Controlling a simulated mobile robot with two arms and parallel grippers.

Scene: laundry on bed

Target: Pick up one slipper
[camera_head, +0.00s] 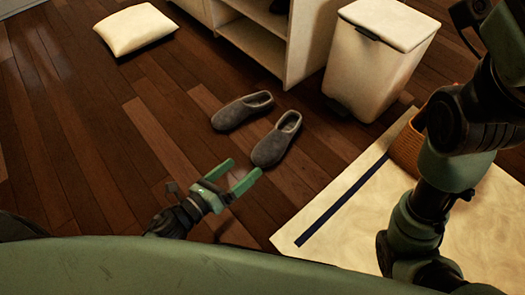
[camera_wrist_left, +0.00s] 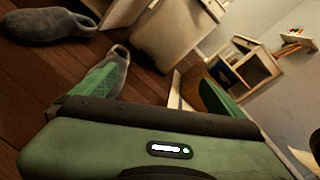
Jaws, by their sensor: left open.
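Two grey slippers lie side by side on the wooden floor in the head view: the left one (camera_head: 242,110) and the right one (camera_head: 277,139). My left gripper (camera_head: 240,172) is open and empty, just in front of the right slipper on the near side and apart from it. In the left wrist view, one slipper (camera_wrist_left: 50,24) is at the upper left, and the other (camera_wrist_left: 120,66) is partly hidden behind a green finger of my left gripper (camera_wrist_left: 155,92). My right arm shows at the right of the head view, but its gripper is out of view.
A white bin (camera_head: 375,62) and a white shelf unit (camera_head: 262,35) stand behind the slippers. A cream cushion (camera_head: 134,30) lies at the upper left. A pale rug (camera_head: 345,215) with a dark stripe and a woven basket (camera_head: 407,150) are at the right. Floor left of the slippers is clear.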

